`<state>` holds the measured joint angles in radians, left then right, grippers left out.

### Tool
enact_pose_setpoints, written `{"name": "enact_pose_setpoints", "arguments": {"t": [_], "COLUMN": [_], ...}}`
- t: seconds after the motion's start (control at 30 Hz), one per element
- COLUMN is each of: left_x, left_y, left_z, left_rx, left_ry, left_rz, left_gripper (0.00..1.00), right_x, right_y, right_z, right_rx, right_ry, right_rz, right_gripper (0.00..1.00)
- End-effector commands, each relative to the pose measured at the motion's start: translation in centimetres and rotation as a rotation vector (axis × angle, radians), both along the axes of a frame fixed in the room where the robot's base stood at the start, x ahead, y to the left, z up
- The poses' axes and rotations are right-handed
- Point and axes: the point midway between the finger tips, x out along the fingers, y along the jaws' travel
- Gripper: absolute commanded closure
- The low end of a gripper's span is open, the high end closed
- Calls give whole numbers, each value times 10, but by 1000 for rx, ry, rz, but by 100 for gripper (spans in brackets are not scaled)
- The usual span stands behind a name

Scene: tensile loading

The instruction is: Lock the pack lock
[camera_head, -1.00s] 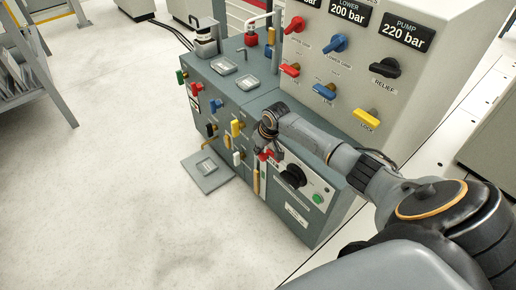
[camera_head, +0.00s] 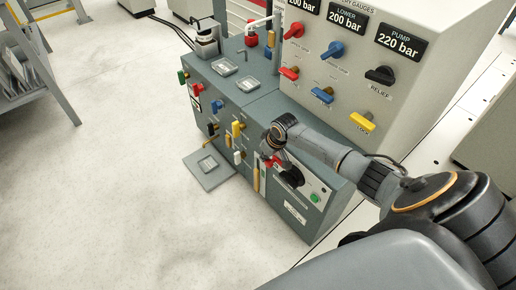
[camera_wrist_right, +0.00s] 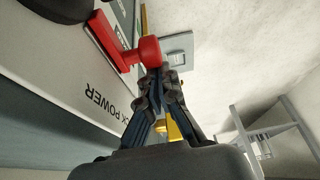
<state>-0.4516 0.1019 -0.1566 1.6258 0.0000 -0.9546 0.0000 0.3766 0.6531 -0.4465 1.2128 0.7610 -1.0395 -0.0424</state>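The yellow lock handle (camera_head: 362,122), with the label LOCK below it, sits at the lower right of the upright gauge panel. It is tilted in the picture and nothing touches it. My right gripper (camera_head: 272,160) is low at the front of the teal cabinet, beside a red handle that it partly hides. In the right wrist view my right gripper (camera_wrist_right: 162,78) has its fingertips together, right at the round hub of the red handle (camera_wrist_right: 146,50). I cannot tell whether they touch it. The label there reads in part "CK POWER". My left gripper is not in view.
The teal cabinet (camera_head: 262,108) carries several coloured handles. Its upper panel holds a black relief handle (camera_head: 381,75), red and blue handles, and displays. A grey plate (camera_head: 211,168) lies on the floor in front.

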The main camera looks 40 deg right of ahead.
Motion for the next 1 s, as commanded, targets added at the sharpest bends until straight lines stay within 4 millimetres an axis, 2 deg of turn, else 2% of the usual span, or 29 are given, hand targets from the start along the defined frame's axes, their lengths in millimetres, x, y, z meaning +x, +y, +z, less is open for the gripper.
{"name": "enact_pose_setpoints", "arguments": {"t": [0.27,0.43,0.57,0.8,1.0], "left_x": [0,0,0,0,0], "left_y": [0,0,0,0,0], "left_z": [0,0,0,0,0], "left_rx": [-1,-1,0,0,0], "left_ry": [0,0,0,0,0], "left_rz": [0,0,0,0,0], "left_gripper": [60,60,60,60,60], "right_x": [-3,-7,-13,-29,-38], "right_y": [0,-2,-3,-5,-6], "right_z": [-2,8,29,78,104], "right_rx": [-1,-1,-3,-3,-2], "right_ry": [8,8,6,1,2], "right_rz": [0,0,1,3,2], "right_gripper": [100,100,100,100,100]}}
